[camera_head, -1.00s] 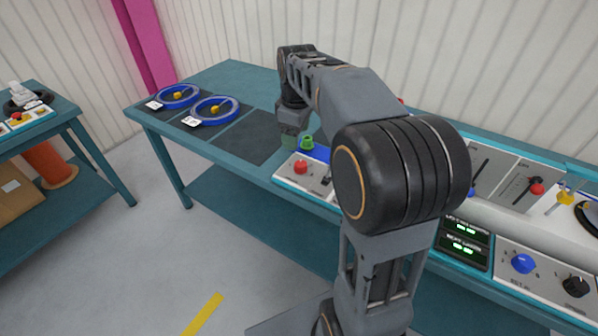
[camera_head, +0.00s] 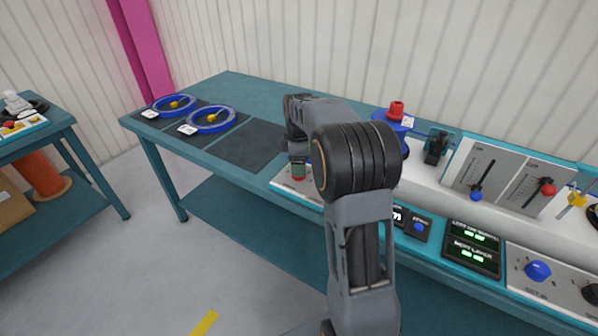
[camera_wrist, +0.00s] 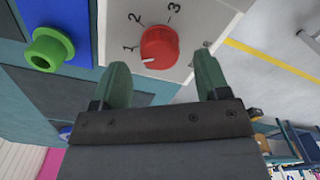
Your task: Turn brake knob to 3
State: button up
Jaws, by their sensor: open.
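A red knob (camera_wrist: 161,44) sits on a white panel (camera_wrist: 198,22) in the wrist view, with the marks 1, 2 and 3 around it. Its white pointer line is on the lower left side, nearest the 1. My gripper (camera_wrist: 162,63) is open, its two green fingers apart on either side of the knob's near edge in the picture. Nothing is between the fingers in a grip, and I cannot tell whether they touch the knob. In the head view, my gripper (camera_head: 298,166) is over the panel's left end and largely covers the knob.
Blue reels (camera_head: 210,119) lie on the bench's left. Sliders (camera_head: 477,194), a blue knob (camera_head: 538,270) and a black knob (camera_head: 590,294) are on the right.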

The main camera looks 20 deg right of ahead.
jog(key=shift+f, duration=1.5)
jog(key=c, duration=0.9)
